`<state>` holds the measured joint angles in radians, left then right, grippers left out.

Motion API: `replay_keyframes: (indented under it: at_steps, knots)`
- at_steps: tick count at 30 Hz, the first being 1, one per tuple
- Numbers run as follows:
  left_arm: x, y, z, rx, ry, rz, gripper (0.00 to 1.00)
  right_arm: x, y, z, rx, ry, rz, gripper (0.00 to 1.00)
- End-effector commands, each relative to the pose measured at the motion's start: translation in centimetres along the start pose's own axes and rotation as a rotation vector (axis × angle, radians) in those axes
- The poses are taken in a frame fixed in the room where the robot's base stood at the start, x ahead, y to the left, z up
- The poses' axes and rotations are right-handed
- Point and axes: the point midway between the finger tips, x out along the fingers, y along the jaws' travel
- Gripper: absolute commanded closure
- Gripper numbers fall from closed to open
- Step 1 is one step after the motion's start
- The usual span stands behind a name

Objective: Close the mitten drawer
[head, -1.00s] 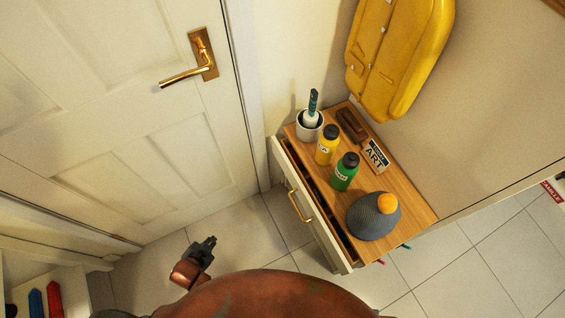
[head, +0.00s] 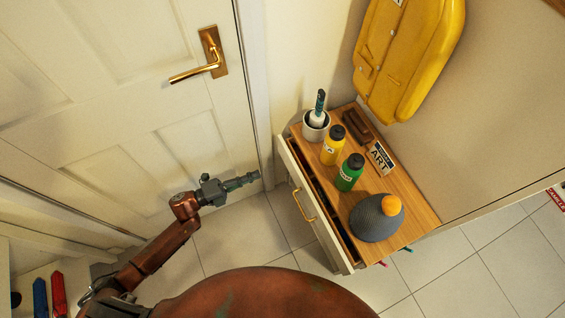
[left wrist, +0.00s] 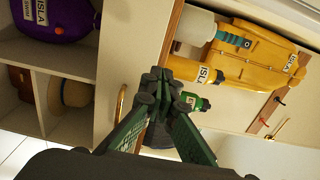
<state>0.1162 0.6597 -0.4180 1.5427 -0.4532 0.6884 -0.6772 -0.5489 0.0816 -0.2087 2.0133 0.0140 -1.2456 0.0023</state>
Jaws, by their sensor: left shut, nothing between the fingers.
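The mitten drawer (head: 318,218) is in the small cabinet with the wooden top. It stands partly open: its pale front is out from the top, with a narrow dark gap behind it. Its brass handle (head: 303,205) faces left, and the handle also shows in the left wrist view (left wrist: 121,103). My left gripper (head: 255,177) is shut and empty. It is left of the drawer's far end, apart from it, in front of the door. In the left wrist view its fingertips (left wrist: 160,76) meet. The drawer's contents are hidden. My right gripper is out of view.
On the cabinet top (head: 415,205) stand a white cup (head: 315,128), a yellow bottle (head: 333,147), a green bottle (head: 349,173) and a grey hat (head: 376,220). A white door (head: 130,130) is at left. Tiled floor is clear left of the drawer.

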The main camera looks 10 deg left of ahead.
Motion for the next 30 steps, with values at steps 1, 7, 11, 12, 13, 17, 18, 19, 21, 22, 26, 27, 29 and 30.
replay_keyframes:
  at_steps: [1, 7, 11, 12, 13, 17, 18, 19, 21, 22, 26, 27, 29, 30]
  knots:
    - [1.1, 0.3, -0.1, -0.002, 0.002, -0.002, 1.0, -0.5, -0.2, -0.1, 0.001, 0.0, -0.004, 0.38]
    - [5.2, 0.3, 0.0, -0.003, 0.001, -0.001, 1.0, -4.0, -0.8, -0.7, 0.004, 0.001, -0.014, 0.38]
    - [7.7, 0.4, -0.1, -0.004, 0.001, -0.001, 1.0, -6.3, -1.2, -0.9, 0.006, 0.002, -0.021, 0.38]
    - [8.2, 0.4, 0.0, -0.004, -0.001, 0.0, 1.0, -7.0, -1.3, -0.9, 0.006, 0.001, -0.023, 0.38]
    - [8.6, 0.3, 0.0, -0.004, -0.001, -0.001, 1.0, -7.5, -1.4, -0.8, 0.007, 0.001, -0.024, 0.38]
    - [10.0, 0.2, 0.0, -0.004, 0.0, -0.001, 1.0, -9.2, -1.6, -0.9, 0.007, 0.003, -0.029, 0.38]
    - [10.5, 0.3, 0.0, -0.005, 0.0, -0.001, 1.0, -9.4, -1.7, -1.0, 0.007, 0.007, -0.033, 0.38]
    - [10.7, 0.3, 0.0, -0.005, -0.001, 0.0, 1.0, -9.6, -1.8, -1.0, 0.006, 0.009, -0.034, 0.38]
    - [11.2, 0.2, 0.0, -0.004, -0.001, 0.0, 1.0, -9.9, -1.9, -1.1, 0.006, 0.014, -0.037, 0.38]
    - [11.3, 0.2, 0.0, -0.004, -0.001, 0.0, 1.0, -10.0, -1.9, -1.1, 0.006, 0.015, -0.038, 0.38]
    - [11.6, 0.1, 0.0, -0.003, -0.002, 0.0, 1.0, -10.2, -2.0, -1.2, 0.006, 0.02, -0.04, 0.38]
    - [11.6, 0.0, 0.0, -0.003, -0.002, 0.0, 1.0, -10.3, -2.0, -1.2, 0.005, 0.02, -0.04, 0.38]
    - [11.6, 0.0, 0.0, -0.003, -0.002, 0.0, 1.0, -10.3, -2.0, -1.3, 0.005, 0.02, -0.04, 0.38]
    - [11.6, 0.0, 0.0, -0.003, -0.002, 0.0, 1.0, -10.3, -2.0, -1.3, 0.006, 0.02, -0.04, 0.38]
